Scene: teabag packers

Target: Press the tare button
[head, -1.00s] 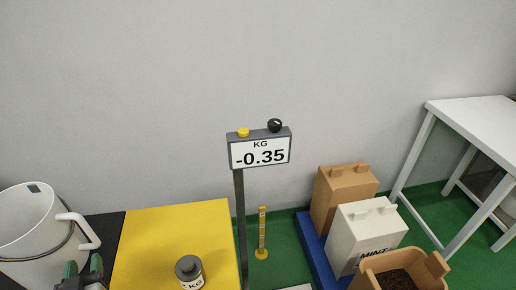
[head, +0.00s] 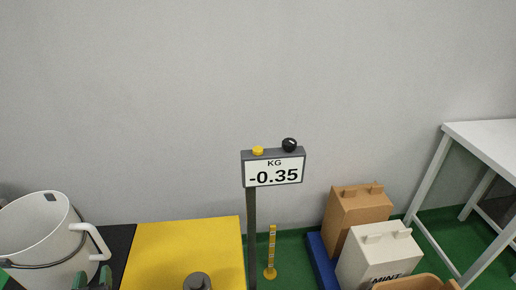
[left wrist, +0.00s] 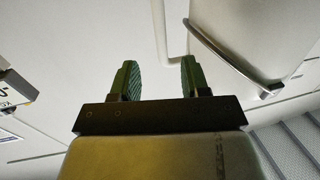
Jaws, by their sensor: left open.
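My left gripper (head: 93,280) is at the bottom left, beside the white pot's handle, well left of and below the display. In the left wrist view its green fingers (left wrist: 157,80) are apart with nothing between them. Part of a display-like box (left wrist: 16,88) shows at that view's left edge. My right gripper is not in view.
A white pot (head: 40,235) with a handle stands at left by a yellow platform (head: 185,245) holding a grey weight (head: 197,282). Brown (head: 358,215) and white (head: 380,255) boxes are right of the post. A white table (head: 490,145) is far right. The wall above is clear.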

